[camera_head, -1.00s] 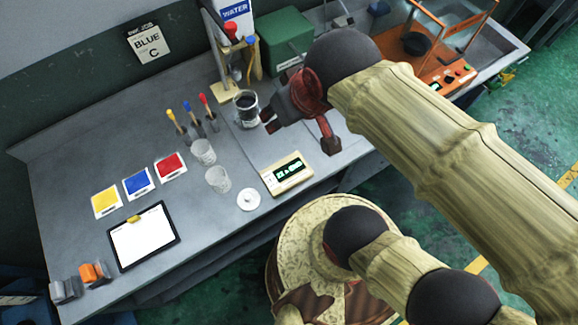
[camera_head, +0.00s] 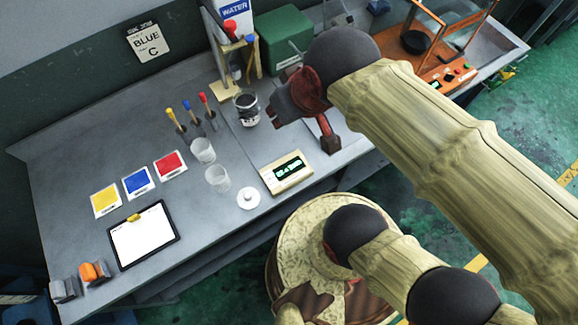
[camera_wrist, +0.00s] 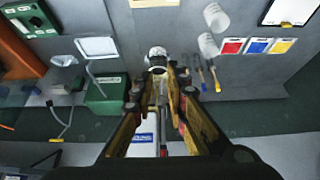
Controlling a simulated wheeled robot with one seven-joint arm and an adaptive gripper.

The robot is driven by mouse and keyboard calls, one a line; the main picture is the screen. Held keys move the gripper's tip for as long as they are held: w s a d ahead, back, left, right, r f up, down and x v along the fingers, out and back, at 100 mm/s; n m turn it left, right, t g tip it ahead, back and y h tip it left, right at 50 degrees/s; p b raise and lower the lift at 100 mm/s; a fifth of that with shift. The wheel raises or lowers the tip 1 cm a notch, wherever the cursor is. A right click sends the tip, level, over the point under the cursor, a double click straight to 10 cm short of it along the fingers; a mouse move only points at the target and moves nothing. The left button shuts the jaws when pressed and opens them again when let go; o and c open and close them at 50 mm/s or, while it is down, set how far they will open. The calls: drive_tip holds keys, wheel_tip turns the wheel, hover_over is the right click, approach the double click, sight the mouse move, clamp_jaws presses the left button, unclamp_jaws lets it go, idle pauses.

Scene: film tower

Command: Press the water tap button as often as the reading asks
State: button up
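The water dispenser (camera_head: 236,14) stands at the back of the bench with a red button (camera_head: 230,28) and a blue button (camera_head: 251,38) on its wooden stand. Its blue-labelled white body also shows low in the wrist view (camera_wrist: 142,140). A clear jar with dark contents (camera_head: 246,108) stands in front of the stand. A small cream reading device (camera_head: 286,173) has a lit green display, too small to read. My gripper (camera_head: 274,115) is just right of the jar, apart from both buttons. In the wrist view its fingers (camera_wrist: 162,78) converge; their gap is unclear.
Two clear cups (camera_head: 218,179), a white lid (camera_head: 248,198) and colour cards (camera_head: 137,183) lie at left. Brushes (camera_head: 191,118) stand behind them. A green box (camera_head: 286,38) is right of the dispenser, and an orange-framed machine (camera_head: 440,60) is farther right.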

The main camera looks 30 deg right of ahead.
clamp_jaws()
idle(1.3)
